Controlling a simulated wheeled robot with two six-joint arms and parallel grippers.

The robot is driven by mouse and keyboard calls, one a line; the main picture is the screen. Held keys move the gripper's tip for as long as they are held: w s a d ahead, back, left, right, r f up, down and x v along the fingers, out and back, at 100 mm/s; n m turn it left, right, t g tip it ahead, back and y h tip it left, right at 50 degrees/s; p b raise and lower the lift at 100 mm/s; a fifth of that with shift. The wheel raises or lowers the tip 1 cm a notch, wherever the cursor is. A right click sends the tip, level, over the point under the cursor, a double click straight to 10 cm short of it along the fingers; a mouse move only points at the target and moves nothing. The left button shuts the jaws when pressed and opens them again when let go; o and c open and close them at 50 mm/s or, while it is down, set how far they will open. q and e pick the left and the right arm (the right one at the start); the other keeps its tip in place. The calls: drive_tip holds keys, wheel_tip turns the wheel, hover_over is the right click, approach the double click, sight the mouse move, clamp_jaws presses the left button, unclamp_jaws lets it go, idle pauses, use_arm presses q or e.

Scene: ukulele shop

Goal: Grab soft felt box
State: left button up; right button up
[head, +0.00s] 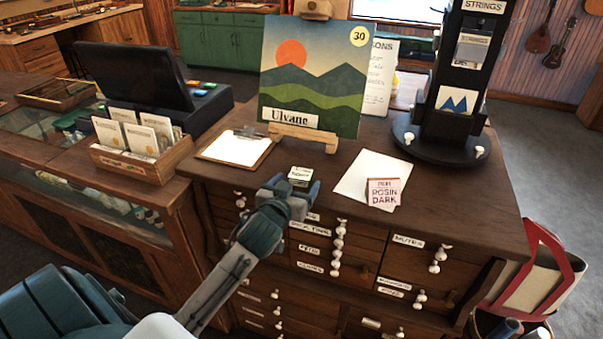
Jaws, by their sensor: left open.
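A small box (300,173) with a pale green-and-cream top sits near the front edge of the wooden cabinet top (330,182). Its lettering is too small to read surely, so I cannot confirm that it is the soft felt box. My left gripper (292,190) is open, right at the near side of this box. Its fingers overlap the lower part of the box in the head view, and I cannot tell whether they touch it. My right gripper is not in view.
A clipboard (235,147), a painted sign (315,75) on an easel and a black strings stand (450,120) are behind. Drawer knobs stick out in front.

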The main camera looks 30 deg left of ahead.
use_arm(q)
drive_tip(key=shift+x, duration=1.1)
drive_tip(key=shift+w+a+f, duration=0.1)
drive_tip(key=shift+w, duration=0.15)
drive_tip(key=c, duration=1.1)
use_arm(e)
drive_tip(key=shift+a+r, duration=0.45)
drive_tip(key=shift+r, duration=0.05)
use_arm(q)
drive_tip(key=shift+r, duration=0.2)
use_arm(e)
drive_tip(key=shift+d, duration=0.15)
